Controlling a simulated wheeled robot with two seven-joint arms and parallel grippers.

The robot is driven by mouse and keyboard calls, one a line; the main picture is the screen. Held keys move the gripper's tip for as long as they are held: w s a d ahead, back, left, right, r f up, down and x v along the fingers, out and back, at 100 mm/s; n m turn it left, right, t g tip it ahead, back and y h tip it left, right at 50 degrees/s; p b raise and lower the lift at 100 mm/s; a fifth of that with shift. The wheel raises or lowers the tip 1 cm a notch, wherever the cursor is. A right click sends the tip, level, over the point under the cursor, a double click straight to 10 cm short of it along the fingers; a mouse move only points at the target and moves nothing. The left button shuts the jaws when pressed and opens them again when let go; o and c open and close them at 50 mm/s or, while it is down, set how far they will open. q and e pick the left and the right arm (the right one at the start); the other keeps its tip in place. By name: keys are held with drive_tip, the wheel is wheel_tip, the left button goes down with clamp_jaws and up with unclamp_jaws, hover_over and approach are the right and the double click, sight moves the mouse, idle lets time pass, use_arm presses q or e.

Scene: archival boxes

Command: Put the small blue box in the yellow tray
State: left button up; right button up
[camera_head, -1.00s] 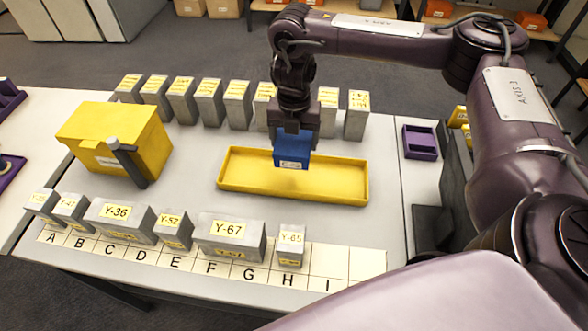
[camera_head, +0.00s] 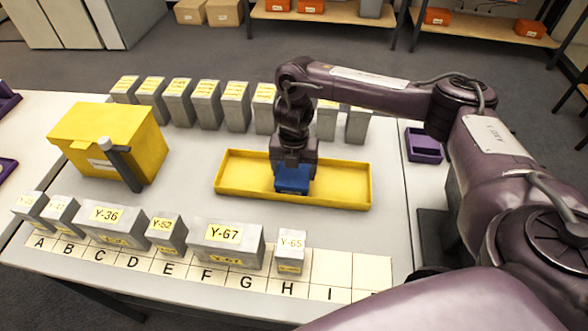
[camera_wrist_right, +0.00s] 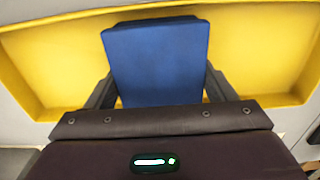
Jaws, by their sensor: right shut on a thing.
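The small blue box (camera_head: 292,179) is between the fingers of my right gripper (camera_head: 292,176), which is shut on it. The box is inside the outline of the long yellow tray (camera_head: 240,190), low over its middle. Whether its underside touches the tray floor I cannot tell. In the right wrist view the blue box (camera_wrist_right: 157,60) sits between the two dark fingers (camera_wrist_right: 157,92), with the yellow tray (camera_wrist_right: 55,70) behind it on both sides. My left gripper is not in view.
A yellow box (camera_head: 95,135) with a grey hammer-like thing (camera_head: 122,163) stands left of the tray. Grey boxes (camera_head: 236,108) line the back. Labelled grey boxes (camera_head: 227,245) stand along a lettered strip (camera_head: 215,274) in front. A purple bin (camera_head: 423,146) is at right.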

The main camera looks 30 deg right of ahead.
drive_tip(key=shift+f, duration=0.15)
drive_tip(key=o, duration=1.1)
drive_tip(key=shift+w+r, duration=0.1)
drive_tip(key=shift+r, duration=0.45)
wheel_tip(320, 180, up, 11)
drive_tip(key=p, duration=0.3)
drive_tip(key=shift+r+p, duration=0.1)
drive_tip(key=shift+p, duration=0.3)
